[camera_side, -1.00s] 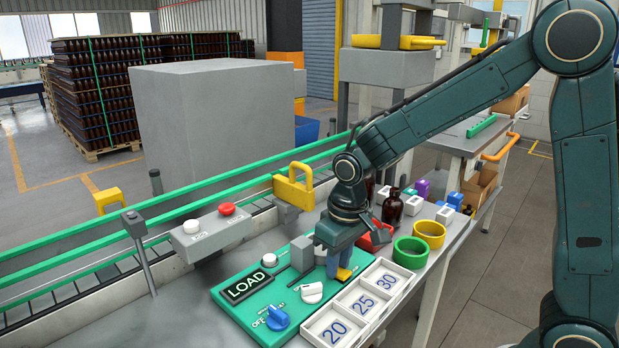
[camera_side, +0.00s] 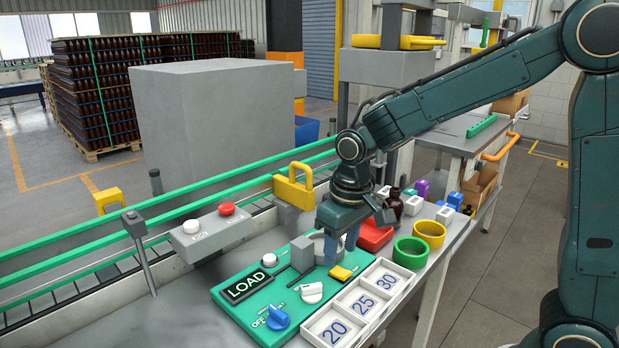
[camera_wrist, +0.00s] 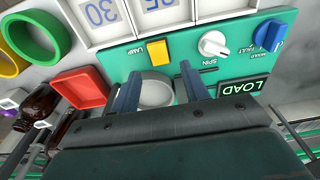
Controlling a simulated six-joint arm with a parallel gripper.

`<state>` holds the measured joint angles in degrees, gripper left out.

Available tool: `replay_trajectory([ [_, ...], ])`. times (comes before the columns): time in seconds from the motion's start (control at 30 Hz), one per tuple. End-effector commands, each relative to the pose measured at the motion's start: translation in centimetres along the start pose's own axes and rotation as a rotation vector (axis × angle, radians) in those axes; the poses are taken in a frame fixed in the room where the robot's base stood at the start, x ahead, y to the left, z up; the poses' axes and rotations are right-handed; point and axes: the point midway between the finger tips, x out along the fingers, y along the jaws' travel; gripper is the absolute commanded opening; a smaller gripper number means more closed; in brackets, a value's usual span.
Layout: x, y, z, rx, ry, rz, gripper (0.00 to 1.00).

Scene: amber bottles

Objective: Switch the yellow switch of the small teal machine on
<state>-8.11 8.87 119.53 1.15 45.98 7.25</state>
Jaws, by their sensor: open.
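The small teal machine (camera_side: 262,318) is a flat panel on the workbench, also in the wrist view (camera_wrist: 118,66). Its yellow switch (camera_side: 341,272) sits near the panel's right end. In the wrist view the yellow switch (camera_wrist: 159,50), labelled LAMP, lies just beyond my fingertips. I cannot tell which way it is tipped. My gripper (camera_side: 339,252) is open and empty, above and behind the switch. Its two fingers (camera_wrist: 158,76) are apart in the wrist view, with a round pale pan (camera_wrist: 157,93) showing between them.
The panel also bears a white knob (camera_side: 312,292), a blue knob (camera_side: 278,317) and a LOAD display (camera_side: 247,287). A white numbered tray (camera_side: 333,326) lies along its front. A red tray (camera_side: 375,236), green ring (camera_side: 411,251) and brown bottle (camera_side: 392,208) stand to the right.

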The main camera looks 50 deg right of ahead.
Motion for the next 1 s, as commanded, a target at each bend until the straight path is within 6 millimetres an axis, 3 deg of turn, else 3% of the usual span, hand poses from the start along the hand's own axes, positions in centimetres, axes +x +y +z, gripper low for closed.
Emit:
replay_trajectory([
  [0.5,-8.4,0.0,-0.1,-0.001,0.004,-0.001,0.45],
  [0.7,-9.9,0.0,0.0,-0.001,0.001,0.0,0.45],
  [1.0,-10.2,0.0,0.0,0.0,0.0,0.0,0.45],
])
